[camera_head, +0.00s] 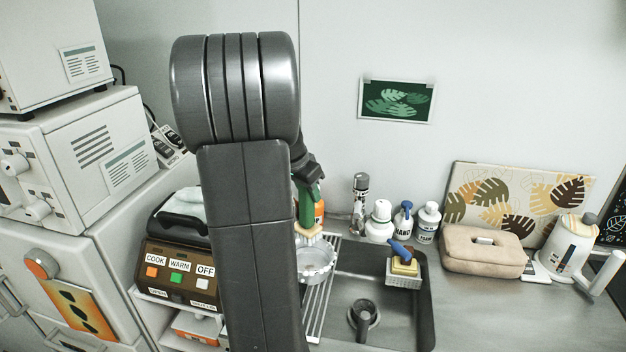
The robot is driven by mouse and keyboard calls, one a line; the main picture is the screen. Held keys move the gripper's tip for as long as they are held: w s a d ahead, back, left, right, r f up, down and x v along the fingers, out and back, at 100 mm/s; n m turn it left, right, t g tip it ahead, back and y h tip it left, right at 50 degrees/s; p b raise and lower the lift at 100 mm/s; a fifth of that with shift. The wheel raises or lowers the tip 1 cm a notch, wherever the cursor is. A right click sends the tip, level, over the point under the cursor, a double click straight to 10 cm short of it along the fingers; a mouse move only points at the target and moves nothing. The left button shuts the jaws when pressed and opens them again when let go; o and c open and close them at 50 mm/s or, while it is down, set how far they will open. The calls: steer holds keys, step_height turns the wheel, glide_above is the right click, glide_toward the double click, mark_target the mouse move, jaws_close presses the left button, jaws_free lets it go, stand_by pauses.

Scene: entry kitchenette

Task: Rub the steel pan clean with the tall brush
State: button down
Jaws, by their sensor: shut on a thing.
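My gripper (309,178) is partly hidden behind my own arm. It is shut on a green-handled brush (305,203), which points down with its pale bristles (309,232) at the bottom. The steel pan (316,263) is a round, shallow, shiny dish on the rack left of the sink. The bristles are at the pan's far edge. I cannot tell whether they touch it. My arm hides the pan's left side.
The wire rack (318,316) adjoins the sink (393,318). A blue-handled scrubber (401,251) sits on a caddy at the sink. Several bottles (379,222) stand behind it. A cooker box (178,270) is at left. The front right counter (500,315) is clear.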

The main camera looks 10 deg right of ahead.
mark_target(309, 205)
steer(key=shift+s+r, duration=0.1)
stand_by(0.3)
step_height(309, 205, down, 5)
steer(key=b, duration=0.4)
steer(key=shift+b, duration=0.4)
steer(key=shift+r, duration=0.1)
